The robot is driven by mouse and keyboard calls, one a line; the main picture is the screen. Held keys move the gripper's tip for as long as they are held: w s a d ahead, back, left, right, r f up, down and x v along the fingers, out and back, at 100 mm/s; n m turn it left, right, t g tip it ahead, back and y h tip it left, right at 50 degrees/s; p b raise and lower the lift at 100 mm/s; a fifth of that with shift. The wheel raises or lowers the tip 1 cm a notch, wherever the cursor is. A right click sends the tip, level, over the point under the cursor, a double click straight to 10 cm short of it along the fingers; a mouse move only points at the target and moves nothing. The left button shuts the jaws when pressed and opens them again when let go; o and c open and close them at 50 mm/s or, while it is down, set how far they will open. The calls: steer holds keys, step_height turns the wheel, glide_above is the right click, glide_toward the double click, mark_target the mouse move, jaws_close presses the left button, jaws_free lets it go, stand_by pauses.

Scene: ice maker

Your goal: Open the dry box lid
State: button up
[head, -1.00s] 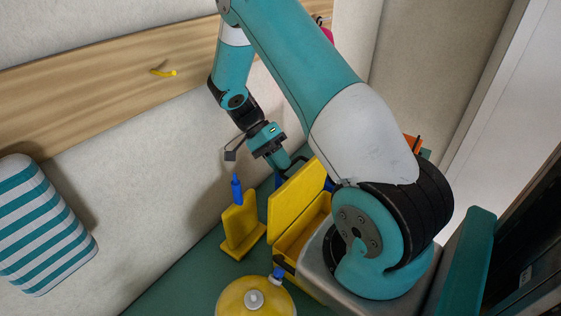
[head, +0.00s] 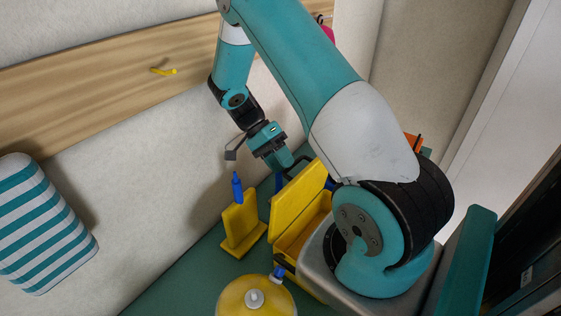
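The dry box is a yellow box (head: 300,238) on the green table, partly hidden behind my arm. Its yellow lid (head: 298,196) stands raised at a steep angle along the box's left side, so the box's inside partly shows. My gripper (head: 297,166) is at the top edge of the lid, on its far left side. Its dark fingertips are partly hidden behind the lid, so I cannot tell whether they touch it or how far apart they are.
A yellow stand (head: 239,226) with a blue bottle-like item (head: 237,187) stands left of the box. A round yellow container (head: 256,298) is in front. A striped cushion (head: 42,226) is at left. Green tabletop (head: 180,278) is clear at front left.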

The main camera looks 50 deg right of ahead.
step_height(320, 180, up, 20)
steer(key=p, duration=0.9)
steer(key=shift+f, duration=0.15)
steer(key=s+a+f+n+t+b, duration=0.1)
steer(key=a+f+n+t+b, duration=0.2)
steer(key=a+n+b, duration=0.4)
steer(key=a+f+n+t+b, duration=0.4)
steer(key=a+n+b, duration=0.2)
steer(key=a+n, duration=0.15)
steer(key=s+a+f+n+t+y+b, duration=0.1)
steer(key=s+a+n+y+b, duration=0.3)
steer(key=s+a+n, duration=0.6)
steer(key=s+a+t+b, duration=0.1)
steer(key=a+b, duration=0.1)
steer(key=a, duration=0.3)
steer(key=shift+s+a+f+y, duration=0.2)
steer(key=shift+s+f+y, duration=0.05)
steer(key=shift+f+y, duration=0.05)
